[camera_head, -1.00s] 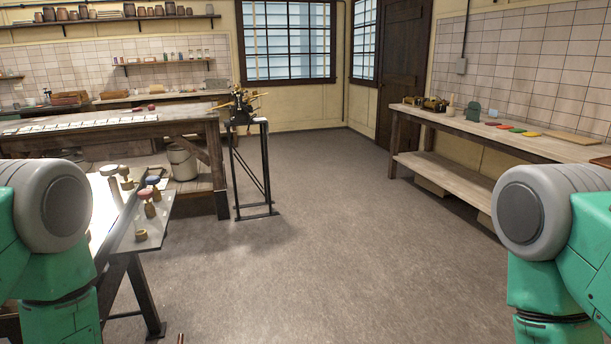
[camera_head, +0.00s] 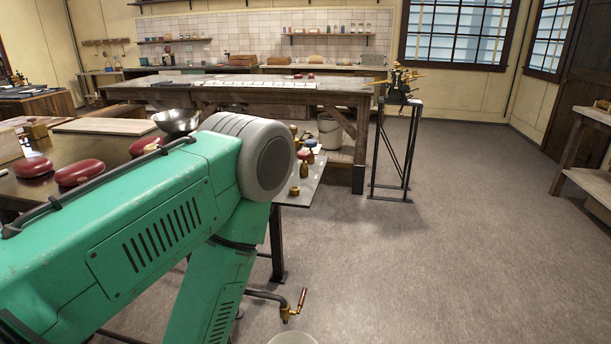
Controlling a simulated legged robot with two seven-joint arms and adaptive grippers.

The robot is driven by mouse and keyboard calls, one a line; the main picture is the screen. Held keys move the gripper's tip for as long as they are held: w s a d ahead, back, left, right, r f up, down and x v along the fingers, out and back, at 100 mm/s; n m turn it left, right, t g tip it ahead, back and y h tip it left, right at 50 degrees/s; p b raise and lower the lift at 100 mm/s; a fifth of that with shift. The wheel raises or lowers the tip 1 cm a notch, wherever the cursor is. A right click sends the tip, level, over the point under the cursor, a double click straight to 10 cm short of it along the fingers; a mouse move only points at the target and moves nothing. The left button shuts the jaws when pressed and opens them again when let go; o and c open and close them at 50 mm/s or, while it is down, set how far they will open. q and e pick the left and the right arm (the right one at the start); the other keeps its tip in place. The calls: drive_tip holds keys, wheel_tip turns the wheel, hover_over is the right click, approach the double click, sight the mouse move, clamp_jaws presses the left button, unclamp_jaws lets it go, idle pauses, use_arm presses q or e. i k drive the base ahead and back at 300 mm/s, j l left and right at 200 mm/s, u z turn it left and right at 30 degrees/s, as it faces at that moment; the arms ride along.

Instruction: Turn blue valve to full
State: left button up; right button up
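No blue valve can be made out for certain. A small brass piece with a blue top (camera_head: 311,144) stands on the end of the table beyond my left arm, close to a red-topped brass piece (camera_head: 304,155). Both are too small to tell if they are valves. A brass tap with a red-brown handle (camera_head: 301,298) sits on a dark pipe low at the bottom middle. My green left arm crosses the lower left and hides part of the table. Neither gripper is in view.
A white round rim (camera_head: 293,339) shows below the tap. Red rounded objects (camera_head: 80,173) and a metal bowl (camera_head: 176,121) lie on the dark table at left. A long workbench (camera_head: 340,97) and a metal stand (camera_head: 390,150) are behind. The floor (camera_head: 440,250) at right is clear.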

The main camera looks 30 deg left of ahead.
sight(311, 143)
drive_tip(key=u, duration=0.25)
drive_tip(key=i+l+u, duration=0.85)
drive_tip(key=k+j, duration=0.05)
drive_tip(key=k, duration=0.05)
